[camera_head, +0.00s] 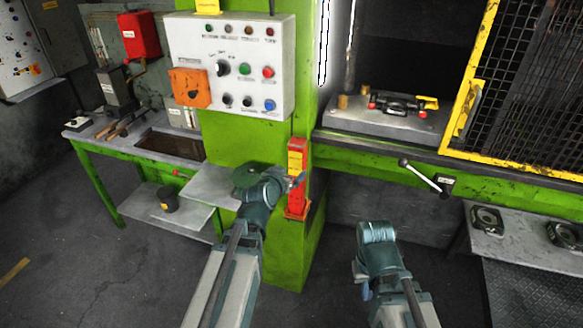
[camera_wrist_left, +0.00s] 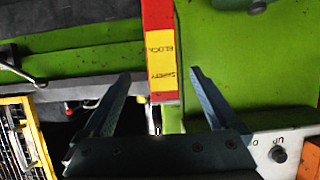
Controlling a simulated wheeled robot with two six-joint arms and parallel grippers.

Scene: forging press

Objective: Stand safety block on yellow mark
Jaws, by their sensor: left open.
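The safety block (camera_head: 297,160) is a red upright bar with a yellow label, standing in a red holder (camera_head: 297,213) on the green press column. In the left wrist view the block (camera_wrist_left: 160,55) hangs down from the top edge, its label reading "SAFETY BLOCK". My left gripper (camera_head: 298,181) is at the block in the head view. In the left wrist view its two fingers (camera_wrist_left: 158,88) are open and spread on either side of the block, with gaps on both sides. My right arm's wrist shows at lower right in the head view; its fingers do not show. I cannot clearly make out a yellow mark.
A white control panel (camera_head: 232,65) is above my left gripper. A grey shelf (camera_head: 210,186) is beside it. The press bed (camera_head: 385,120) carries tooling, with a yellow mesh guard (camera_head: 482,70) to its right. A black-knobbed lever (camera_head: 425,178) sticks out below the bed.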

